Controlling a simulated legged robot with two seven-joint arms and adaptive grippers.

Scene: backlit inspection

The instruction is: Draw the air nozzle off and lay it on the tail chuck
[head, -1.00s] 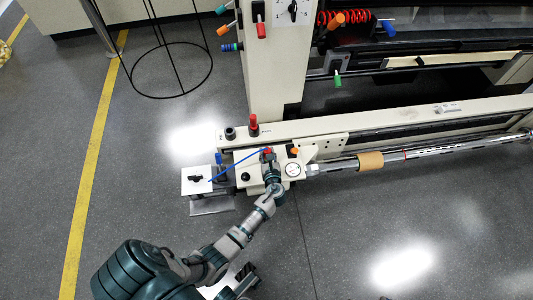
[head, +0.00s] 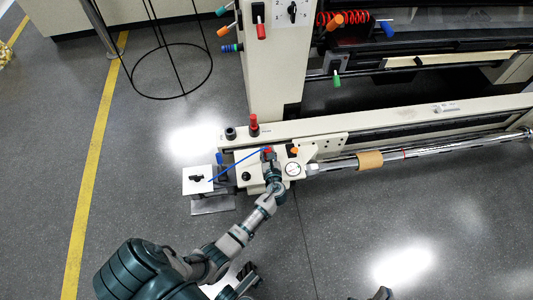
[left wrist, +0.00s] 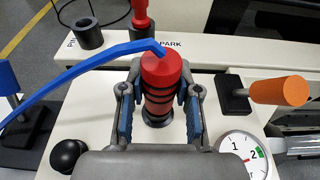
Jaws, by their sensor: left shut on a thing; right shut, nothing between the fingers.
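The air nozzle (left wrist: 160,85) is a red cylinder with black bands and a blue hose leaving its top. It stands upright over a dark round seat on the cream machine end. My left gripper (left wrist: 158,100) is shut on it, one finger on each side; in the head view the gripper (head: 269,162) hides most of it. What looks like the tail chuck (head: 312,169) is the light fitting at the left end of the chrome bar. The tip of what seems to be my right gripper (head: 384,293) is at the bottom edge, shut and empty, mostly cut off.
An orange-handled lever (left wrist: 278,90) and a dial gauge (left wrist: 242,155) are right of the nozzle. A black knob (left wrist: 70,155) and blue-handled lever (left wrist: 8,78) are left. Behind are a black ring (left wrist: 88,34) and red-topped post (left wrist: 141,16) near PARK lettering.

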